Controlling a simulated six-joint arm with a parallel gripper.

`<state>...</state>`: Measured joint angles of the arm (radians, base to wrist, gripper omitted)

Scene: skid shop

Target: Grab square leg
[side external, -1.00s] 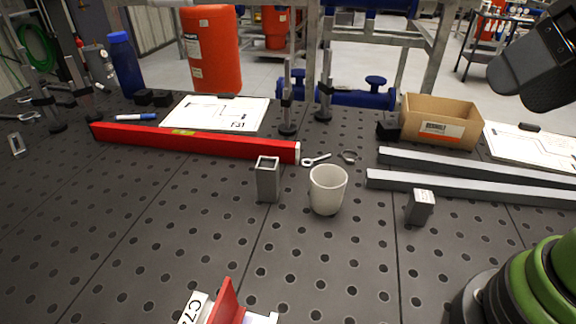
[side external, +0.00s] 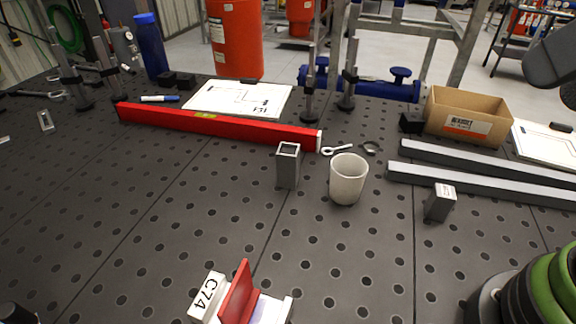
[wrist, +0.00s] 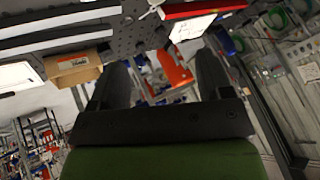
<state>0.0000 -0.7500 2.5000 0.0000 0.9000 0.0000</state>
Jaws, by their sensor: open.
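A short grey square tube (side external: 288,168), open at the top, stands upright on the perforated table in the side view. A smaller grey square piece (side external: 439,204) with a pale label on top stands further right, leaning slightly. I cannot tell from the pictures which is the square leg. My gripper (wrist: 160,78) is open and empty in the wrist view, its two dark fingers apart. It points over the table's far edge toward the shop, away from both pieces.
A white cup (side external: 348,180) stands between the two square pieces. A long red bar (side external: 215,123) lies behind, with a wrench (side external: 336,149) at its end. Grey bars (side external: 480,184) and a cardboard box (side external: 468,118) lie right. A C74-marked fixture (side external: 240,297) is in front.

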